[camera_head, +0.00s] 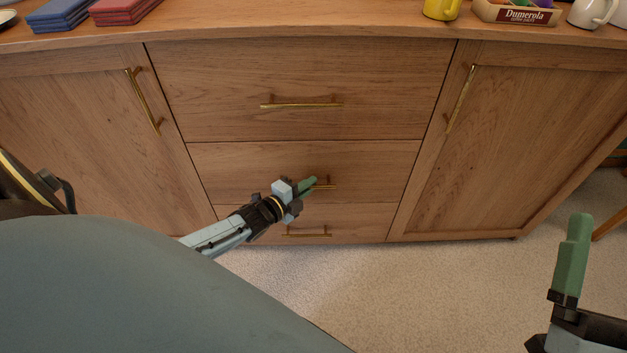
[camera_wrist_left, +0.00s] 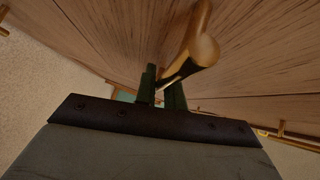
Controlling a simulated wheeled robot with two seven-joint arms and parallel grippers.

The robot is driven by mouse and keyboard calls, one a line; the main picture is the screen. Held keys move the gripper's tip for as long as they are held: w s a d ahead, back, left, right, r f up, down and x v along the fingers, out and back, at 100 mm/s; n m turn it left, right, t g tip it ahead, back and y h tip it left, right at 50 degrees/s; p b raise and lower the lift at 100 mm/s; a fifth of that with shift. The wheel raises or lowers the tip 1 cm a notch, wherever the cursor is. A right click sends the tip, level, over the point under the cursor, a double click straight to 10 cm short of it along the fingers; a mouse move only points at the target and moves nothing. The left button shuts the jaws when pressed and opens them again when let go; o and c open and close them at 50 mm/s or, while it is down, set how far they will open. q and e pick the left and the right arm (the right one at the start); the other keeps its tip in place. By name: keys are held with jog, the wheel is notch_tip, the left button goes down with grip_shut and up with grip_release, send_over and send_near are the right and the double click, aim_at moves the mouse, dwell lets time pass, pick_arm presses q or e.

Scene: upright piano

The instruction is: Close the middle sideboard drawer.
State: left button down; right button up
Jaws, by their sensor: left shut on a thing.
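The middle drawer (camera_head: 240,170) of the wooden sideboard sits between the top and bottom drawers, and its front looks about flush with them. Its brass bar handle (camera_head: 326,187) is partly hidden behind my left gripper (camera_head: 309,184). My left gripper is shut on this handle near its left end. In the left wrist view, the handle (camera_wrist_left: 200,50) looms large at the green fingers (camera_wrist_left: 162,88), with the wooden front behind it. My right gripper (camera_head: 572,255) shows at the lower right with one green finger visible, away from the sideboard.
The top drawer (camera_head: 300,70) and bottom drawer (camera_head: 250,222) look closed. Cabinet doors with brass handles stand left (camera_head: 90,130) and right (camera_head: 500,140). Books (camera_head: 58,15), a yellow mug (camera_head: 441,9) and a Dumerola box (camera_head: 518,14) sit on top. Carpet (camera_head: 400,285) is clear in front.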

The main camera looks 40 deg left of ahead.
pick_arm(q)
jog(key=c, duration=1.5)
grip_release()
jog(key=shift+w+a, duration=0.15)
jog(key=shift+w, duration=0.05)
jog(key=shift+r, duration=0.1)
pick_arm(e)
jog(key=shift+w+a+r, duration=0.1)
jog(key=shift+w+r, duration=0.05)
pick_arm(q)
jog(key=shift+s, duration=0.25)
jog(key=shift+s+p, duration=0.35)
jog(key=p+v, duration=0.4)
jog(key=v, duration=0.8)
jog(key=shift+s+p, duration=0.2)
jog(key=shift+p, duration=0.2)
pick_arm(e)
jog(key=s+d+f+g+h, duration=0.1)
jog(key=d+f+g+h, duration=0.1)
jog(key=f+g, duration=0.4)
jog(key=s+d+f+g+h, duration=0.1)
jog(key=d+f+g+h, duration=0.1)
jog(key=f+g, duration=0.5)
jog(key=shift+f+m+h, duration=0.3)
jog(key=shift+f, duration=2.2)
